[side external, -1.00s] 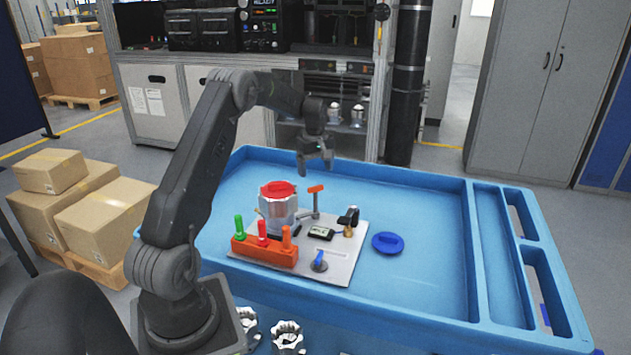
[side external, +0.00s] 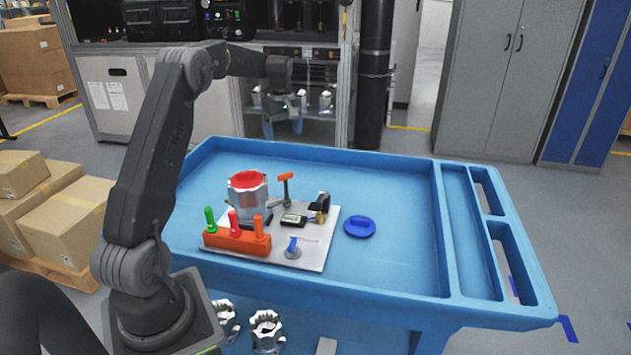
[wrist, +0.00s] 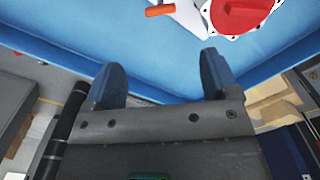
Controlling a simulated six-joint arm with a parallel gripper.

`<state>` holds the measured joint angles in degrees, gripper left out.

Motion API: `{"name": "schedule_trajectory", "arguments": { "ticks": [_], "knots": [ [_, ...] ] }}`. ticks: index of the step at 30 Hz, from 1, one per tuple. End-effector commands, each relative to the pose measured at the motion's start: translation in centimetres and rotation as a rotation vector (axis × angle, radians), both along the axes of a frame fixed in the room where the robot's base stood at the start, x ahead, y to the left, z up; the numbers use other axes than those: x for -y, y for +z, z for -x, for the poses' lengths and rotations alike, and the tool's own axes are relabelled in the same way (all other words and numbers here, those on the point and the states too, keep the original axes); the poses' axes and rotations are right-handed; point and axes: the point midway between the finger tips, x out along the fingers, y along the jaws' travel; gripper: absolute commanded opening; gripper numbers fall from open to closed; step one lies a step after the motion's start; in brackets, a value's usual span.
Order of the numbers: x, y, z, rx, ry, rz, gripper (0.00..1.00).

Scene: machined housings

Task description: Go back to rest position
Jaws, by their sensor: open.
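My gripper (side external: 283,128) hangs above and behind the far edge of the blue tray table, clear of every part. In the wrist view its two blue fingers (wrist: 163,80) stand wide apart with nothing between them. The silver machined housing (side external: 247,203) with a red top stands upright on the pale fixture plate (side external: 318,250). Its red top (wrist: 240,12) also shows at the upper right of the wrist view. An orange-topped handle (side external: 286,178) stands beside the housing, and its orange end (wrist: 160,11) shows in the wrist view.
An orange block (side external: 237,240) holds green, red and orange tools on the plate. A blue round lid (side external: 360,227) lies on the blue table (side external: 400,270), whose right half is mostly clear. Silver parts (side external: 267,328) sit below the front edge. A cabinet stands behind.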

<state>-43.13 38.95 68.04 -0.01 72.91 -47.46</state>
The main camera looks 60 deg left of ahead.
Motion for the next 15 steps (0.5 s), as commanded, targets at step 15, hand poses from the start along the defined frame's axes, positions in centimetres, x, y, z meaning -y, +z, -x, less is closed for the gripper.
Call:
{"name": "schedule_trajectory", "arguments": {
  "ticks": [15],
  "knots": [
    [21.2, 10.9, 4.0, 0.159, -0.678, -0.153, 0.81]
  ]
}}
